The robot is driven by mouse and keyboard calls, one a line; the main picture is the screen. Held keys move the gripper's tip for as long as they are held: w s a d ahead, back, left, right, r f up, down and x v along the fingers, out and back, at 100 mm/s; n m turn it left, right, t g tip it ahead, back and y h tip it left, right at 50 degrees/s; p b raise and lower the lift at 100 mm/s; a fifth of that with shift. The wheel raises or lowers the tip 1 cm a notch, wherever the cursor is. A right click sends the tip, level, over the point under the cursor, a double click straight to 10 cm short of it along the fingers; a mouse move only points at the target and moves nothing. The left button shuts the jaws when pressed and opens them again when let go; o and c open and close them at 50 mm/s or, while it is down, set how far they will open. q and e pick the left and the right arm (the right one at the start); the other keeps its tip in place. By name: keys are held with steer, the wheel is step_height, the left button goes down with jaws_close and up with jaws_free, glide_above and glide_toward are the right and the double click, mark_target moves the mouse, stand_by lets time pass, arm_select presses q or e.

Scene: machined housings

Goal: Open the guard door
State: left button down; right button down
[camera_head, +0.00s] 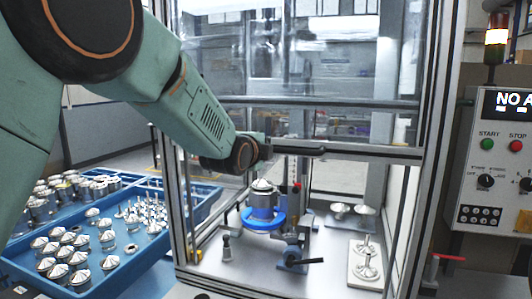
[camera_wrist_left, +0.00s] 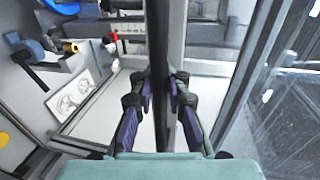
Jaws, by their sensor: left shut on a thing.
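The guard door is a clear panel in a metal frame, with a grey lower rail (camera_head: 375,151) running across the front of the enclosure. A dark handle bar (camera_head: 302,149) lies along this rail. The space below the rail is open to view, with the fixture inside. My left gripper (camera_head: 268,151) comes in from the left and is at the left end of the handle bar. In the left wrist view, its purple-padded fingers (camera_wrist_left: 162,95) are shut on the dark bar (camera_wrist_left: 159,45), one on either side. My right gripper is not in view.
Inside stands a metal housing (camera_head: 263,190) on a blue ring (camera_head: 264,222). A white plate with metal parts (camera_head: 366,262) lies to its right. Blue trays (camera_head: 110,278) of parts stand left of the enclosure. A control panel (camera_head: 492,165) with start and stop buttons is at right.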

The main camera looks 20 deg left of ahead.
arm_select(q)
steer(key=c, duration=1.8)
jaws_free()
steer(key=shift+f, duration=0.1)
steer(key=o, duration=0.5)
steer(key=shift+s+r, duration=0.2)
steer(key=shift+s, duration=0.2)
steer(key=shift+c, duration=0.2)
steer(key=shift+w+f, duration=0.15)
steer(key=shift+w, duration=0.1)
steer(key=v, duration=1.2)
steer(key=shift+s, duration=0.2)
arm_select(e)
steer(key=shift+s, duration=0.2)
arm_select(q)
steer(key=shift+w, duration=0.2)
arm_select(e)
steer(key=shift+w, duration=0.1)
